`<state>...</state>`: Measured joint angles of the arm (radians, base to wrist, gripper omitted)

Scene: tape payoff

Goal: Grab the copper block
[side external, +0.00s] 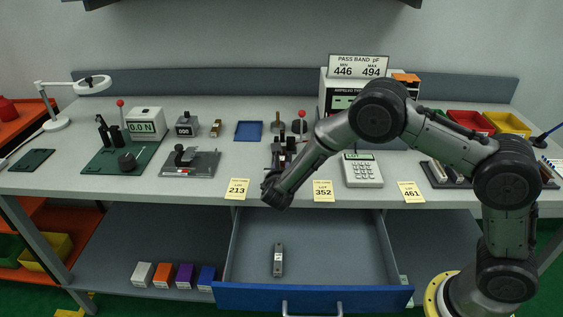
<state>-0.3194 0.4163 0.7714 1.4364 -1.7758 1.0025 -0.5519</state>
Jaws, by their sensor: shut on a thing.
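A small brownish block (216,128), copper or brass in colour, stands on the bench left of the blue tray; its exact metal cannot be told. My gripper (271,190) is at the bench's front edge, above the open drawer and right of and nearer than that block, well apart from it. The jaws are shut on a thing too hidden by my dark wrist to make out. A grey block (278,259) with a pale label lies in the drawer, below my gripper and not touching it.
The blue-fronted drawer (250,294) stands open, mostly empty. A lever device (281,153) stands behind my gripper. A blue tray (248,131), a grey fixture (190,163) and a keypad device (362,169) are on the bench. Coloured boxes (185,276) sit on the lower shelf.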

